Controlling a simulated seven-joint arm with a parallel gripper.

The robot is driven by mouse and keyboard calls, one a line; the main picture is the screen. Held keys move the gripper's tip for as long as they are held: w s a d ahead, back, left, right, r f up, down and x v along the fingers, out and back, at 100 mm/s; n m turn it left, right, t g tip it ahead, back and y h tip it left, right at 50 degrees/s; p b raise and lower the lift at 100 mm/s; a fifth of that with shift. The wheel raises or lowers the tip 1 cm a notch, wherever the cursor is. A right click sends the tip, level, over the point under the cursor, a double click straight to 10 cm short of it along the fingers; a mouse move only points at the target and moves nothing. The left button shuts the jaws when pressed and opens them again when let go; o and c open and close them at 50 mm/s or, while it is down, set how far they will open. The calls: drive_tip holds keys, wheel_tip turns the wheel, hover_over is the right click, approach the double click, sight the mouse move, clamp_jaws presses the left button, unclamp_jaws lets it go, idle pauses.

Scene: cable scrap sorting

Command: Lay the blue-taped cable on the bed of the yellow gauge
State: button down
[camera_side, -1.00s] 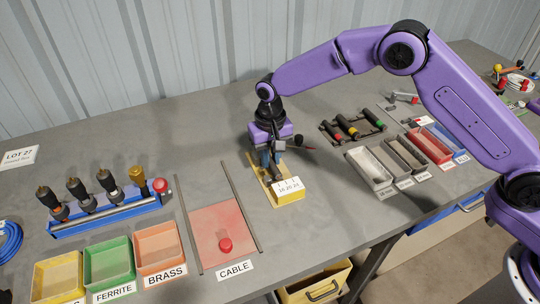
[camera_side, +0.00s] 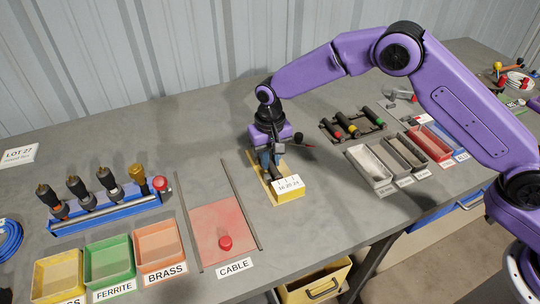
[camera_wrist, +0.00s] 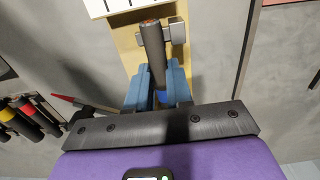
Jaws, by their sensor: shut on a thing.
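My gripper (camera_side: 268,167) points down over the yellow gauge (camera_side: 290,195), which has a white scale face and a pale base board under the fingers. In the wrist view the blue fingers (camera_wrist: 158,88) are shut on a dark cable (camera_wrist: 153,50) with a copper-coloured end. The cable lies along the gauge (camera_wrist: 127,48), beside a small grey metal block (camera_wrist: 174,31). A small blue patch shows behind the fingers, perhaps the tape. Whether the cable touches the bed I cannot tell; the fingers hide most of it in the side view.
A rack (camera_side: 350,130) holds cables with red, yellow and green bands to the right. Several open bins (camera_side: 369,168) stand in front of it. A red CABLE mat (camera_side: 218,218) with a red knob lies left. A red-tipped dark tool (camera_wrist: 66,99) is near the gripper.

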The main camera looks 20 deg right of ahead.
drive_tip(key=c, duration=0.9)
unclamp_jaws()
drive_tip(key=shift+c, duration=0.2)
drive_tip(key=shift+r, duration=0.1)
drive_tip(key=shift+r, duration=3.4)
